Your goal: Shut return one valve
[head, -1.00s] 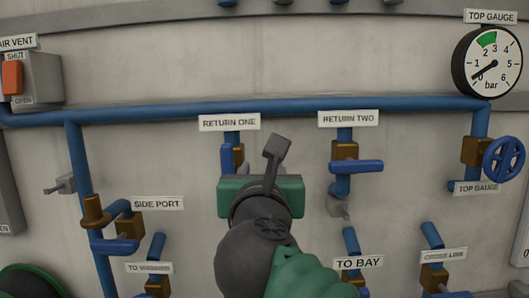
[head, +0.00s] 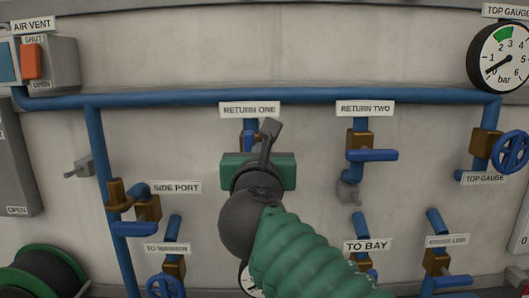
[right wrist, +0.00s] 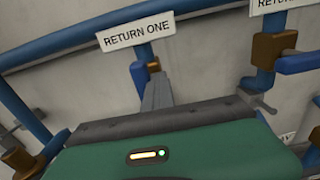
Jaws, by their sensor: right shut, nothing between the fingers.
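The RETURN ONE label (head: 249,109) sits on the wall below the long blue pipe. Under it, the return one valve's blue handle (head: 248,141) shows only in part and looks roughly upright; my right gripper hides the rest. In the right wrist view the handle (right wrist: 140,77) and a bit of brass body (right wrist: 153,67) show behind my fingers. My right gripper (head: 270,128) is shut and empty, its dark fingers just in front and to the right of the handle. I cannot tell whether they touch it. My left gripper is not in view.
The return two valve (head: 372,155) is to the right, its blue handle sideways. The side port valve (head: 135,228) is lower left, and the to bay valve (head: 361,262) lower right. A long blue pipe (head: 300,97) runs above. Bare wall lies between the valves.

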